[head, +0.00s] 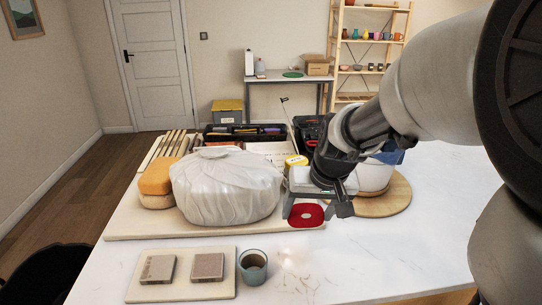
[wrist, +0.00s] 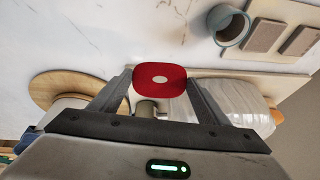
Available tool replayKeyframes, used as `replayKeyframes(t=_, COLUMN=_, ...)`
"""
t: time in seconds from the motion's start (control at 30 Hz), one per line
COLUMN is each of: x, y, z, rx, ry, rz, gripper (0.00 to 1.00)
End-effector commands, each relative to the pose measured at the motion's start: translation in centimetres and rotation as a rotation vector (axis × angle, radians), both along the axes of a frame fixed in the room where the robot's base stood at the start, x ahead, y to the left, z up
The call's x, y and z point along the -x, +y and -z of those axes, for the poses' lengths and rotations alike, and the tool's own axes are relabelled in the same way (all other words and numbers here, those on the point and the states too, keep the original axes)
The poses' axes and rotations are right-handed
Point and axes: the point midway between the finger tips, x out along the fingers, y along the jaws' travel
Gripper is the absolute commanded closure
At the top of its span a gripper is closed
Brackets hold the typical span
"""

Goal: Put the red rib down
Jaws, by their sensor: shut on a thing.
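The red rib (head: 298,216) is a rounded red piece with a pale hole in the middle. It is at the front right corner of the pale board (head: 140,223) in the head view. In the wrist view the red rib (wrist: 176,83) lies between the two finger ends. My gripper (head: 314,210) points down and is shut on the red rib; the wrist view shows my gripper (wrist: 161,80) too. I cannot tell whether the rib touches the board or is held just above it.
A plastic-wrapped lump (head: 226,186) stands left of my gripper, with sponges (head: 155,180) beyond. A white bucket (head: 374,178) on a round wooden board (head: 398,195) is close right. In front are a cup (head: 253,267) and two blocks on a tile (head: 190,291). The front right tabletop is clear.

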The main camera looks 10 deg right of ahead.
Motion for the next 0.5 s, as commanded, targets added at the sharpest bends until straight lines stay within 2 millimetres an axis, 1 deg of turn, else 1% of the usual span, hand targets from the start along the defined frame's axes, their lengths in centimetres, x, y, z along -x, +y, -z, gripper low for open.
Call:
replayKeyframes(t=0.17, x=0.1, y=0.0, z=0.3, rx=0.0, ry=0.001, rz=-0.003, gripper=0.48)
replayKeyframes(t=0.27, x=0.2, y=0.0, z=1.8, rx=0.0, ry=0.004, rz=-0.004, gripper=0.48)
replayKeyframes(t=0.4, x=0.2, y=0.0, z=4.6, rx=0.0, ry=0.004, rz=-0.003, gripper=0.48)
replayKeyframes(t=0.5, x=0.2, y=0.0, z=5.8, rx=0.0, ry=0.002, rz=-0.002, gripper=0.48)
